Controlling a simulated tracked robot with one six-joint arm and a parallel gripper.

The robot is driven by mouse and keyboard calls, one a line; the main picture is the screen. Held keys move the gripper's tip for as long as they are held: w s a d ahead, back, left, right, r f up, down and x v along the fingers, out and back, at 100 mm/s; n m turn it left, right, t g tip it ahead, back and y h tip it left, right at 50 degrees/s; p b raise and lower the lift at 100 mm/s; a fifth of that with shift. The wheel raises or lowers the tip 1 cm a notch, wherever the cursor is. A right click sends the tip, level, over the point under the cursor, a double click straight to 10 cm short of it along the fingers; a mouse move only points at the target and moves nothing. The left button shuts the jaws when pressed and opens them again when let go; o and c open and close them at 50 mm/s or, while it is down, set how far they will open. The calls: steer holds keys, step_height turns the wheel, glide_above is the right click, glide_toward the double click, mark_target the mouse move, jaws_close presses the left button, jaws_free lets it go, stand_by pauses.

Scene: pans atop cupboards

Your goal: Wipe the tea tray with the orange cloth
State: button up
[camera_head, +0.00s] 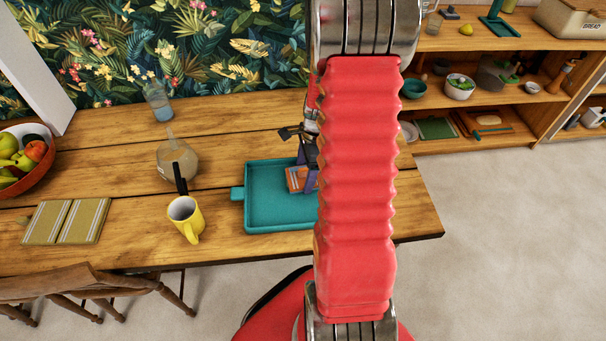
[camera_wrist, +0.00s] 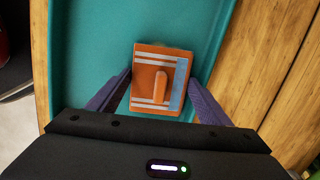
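The teal tea tray (camera_head: 262,222) lies on the wooden table, partly hidden behind my red arm; its teal floor and rim fill much of the wrist view (camera_wrist: 85,50). The orange cloth (camera_head: 296,181), a folded block with pale stripes, a blue band and a raised ridge, is at the tray in both views. In the wrist view, the cloth (camera_wrist: 151,61) shows between the two purple fingers of my gripper (camera_wrist: 160,82). The fingers are spread wide, one at each side of the cloth and apart from its ridge. Whether they touch its edges is unclear.
A yellow mug (camera_head: 186,219), a glass pot with a dark handle (camera_head: 176,162), and a glass (camera_head: 158,103) stand left of the tray. A striped folded cloth (camera_head: 65,222) and fruit bowl (camera_head: 35,180) are farther left. A chair (camera_head: 95,280) stands in front.

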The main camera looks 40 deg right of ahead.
steer(key=shift+o, duration=0.4)
steer(key=shift+r, duration=0.35)
steer(key=shift+c, duration=0.2)
steer(key=c, duration=0.7)
steer(key=shift+w+a, duration=0.7)
steer(key=shift+a, duration=0.35)
